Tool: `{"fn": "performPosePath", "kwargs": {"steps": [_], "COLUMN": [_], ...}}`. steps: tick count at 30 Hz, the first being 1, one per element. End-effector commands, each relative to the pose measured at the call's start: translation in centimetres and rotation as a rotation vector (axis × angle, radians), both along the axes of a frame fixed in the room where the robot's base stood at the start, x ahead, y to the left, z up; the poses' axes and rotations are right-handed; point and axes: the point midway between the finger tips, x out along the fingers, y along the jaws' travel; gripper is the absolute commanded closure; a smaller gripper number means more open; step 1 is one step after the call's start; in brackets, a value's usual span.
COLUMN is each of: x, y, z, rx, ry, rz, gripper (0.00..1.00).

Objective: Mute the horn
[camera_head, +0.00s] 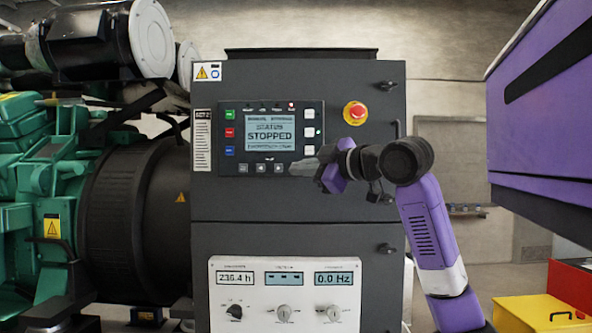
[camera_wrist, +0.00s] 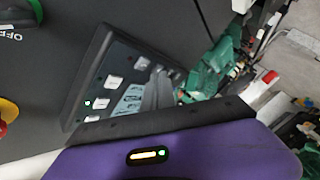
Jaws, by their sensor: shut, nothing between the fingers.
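The genset controller (camera_head: 268,183) is a dark panel on the grey cabinet. Its screen (camera_head: 271,130) reads "STOPPED". Green, red and blue buttons line its left side, pale buttons (camera_head: 309,132) its right side, and small grey buttons (camera_head: 260,168) its bottom edge. I cannot read which button mutes the horn. Contact cannot be told. The wrist view shows the controller (camera_wrist: 82,75) tilted, with the fingers (camera_wrist: 158,92) across it.
A red emergency stop button (camera_head: 355,112) on a yellow base sits right of the controller. A white panel (camera_head: 285,292) with knobs and readouts is below. The green engine (camera_head: 35,210) stands left. A purple box (camera_head: 540,110) and a yellow case (camera_head: 545,312) are right.

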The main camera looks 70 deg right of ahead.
Motion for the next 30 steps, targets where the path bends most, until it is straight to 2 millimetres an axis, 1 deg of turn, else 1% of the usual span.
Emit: {"fn": "performPosePath", "kwargs": {"steps": [9, 16, 20, 30], "x": [-1.1, -1.8, -2.0, -2.0], "y": [2.8, 4.5, 4.9, 5.0], "z": [0.0, 0.0, 0.0, 0.0], "rx": [-0.002, -0.001, -0.001, 0.0], "ry": [-0.001, 0.0, -0.001, 0.0], "rz": [0.002, 0.001, 0.0, 0.0], "gripper": [1.0, 1.0, 1.0, 1.0]}}
